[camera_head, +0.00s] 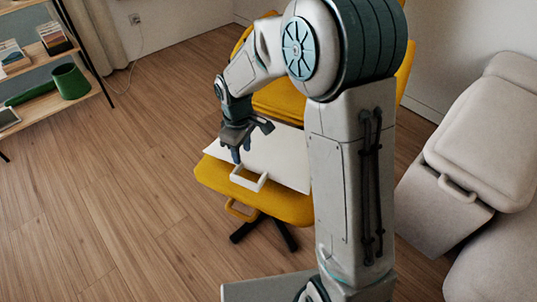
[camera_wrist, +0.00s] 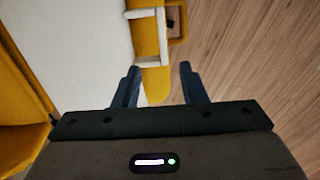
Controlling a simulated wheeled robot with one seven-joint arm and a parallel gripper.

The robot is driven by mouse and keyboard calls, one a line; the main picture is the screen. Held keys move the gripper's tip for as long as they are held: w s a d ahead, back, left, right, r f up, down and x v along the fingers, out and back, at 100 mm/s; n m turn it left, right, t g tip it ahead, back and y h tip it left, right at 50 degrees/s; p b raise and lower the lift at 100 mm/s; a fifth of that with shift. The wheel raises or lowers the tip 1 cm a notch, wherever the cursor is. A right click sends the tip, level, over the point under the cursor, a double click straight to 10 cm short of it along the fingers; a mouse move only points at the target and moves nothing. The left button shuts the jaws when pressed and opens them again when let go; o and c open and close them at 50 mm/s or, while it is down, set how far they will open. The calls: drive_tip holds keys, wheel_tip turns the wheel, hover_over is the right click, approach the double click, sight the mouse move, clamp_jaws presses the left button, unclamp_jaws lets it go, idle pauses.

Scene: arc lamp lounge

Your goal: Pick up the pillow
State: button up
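A flat white pad (camera_head: 272,152), which I take to be the pillow, lies on the seat of a yellow chair (camera_head: 270,206). A white U-shaped handle (camera_head: 262,183) sticks out from its front edge. In the wrist view the pillow (camera_wrist: 85,45) fills the upper left, and its handle (camera_wrist: 162,35) lies ahead, between the lines of my fingers. My gripper (camera_head: 241,155) is just above the pillow near the handle, pointing down. In the wrist view my gripper (camera_wrist: 159,70) is open, with nothing seen between its fingers. My arm hides the pillow's right part.
A yellow handle (camera_head: 238,210) sticks out from the chair's front. A grey padded seat with a handle (camera_head: 460,190) stands at right. A shelf (camera_head: 45,100) with books and a green pot (camera_head: 70,82) stands at left. Wooden floor (camera_head: 120,200) is clear at left.

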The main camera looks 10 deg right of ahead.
sight(244, 180)
wheel_tip(244, 180, down, 9)
drive_tip(key=b, duration=0.3)
drive_tip(key=shift+a+f, duration=0.15)
drive_tip(key=f+b, duration=0.3)
drive_tip(key=f, duration=0.2)
drive_tip(key=shift+s+f, duration=0.1)
drive_tip(key=shift+s, duration=0.1)
clamp_jaws()
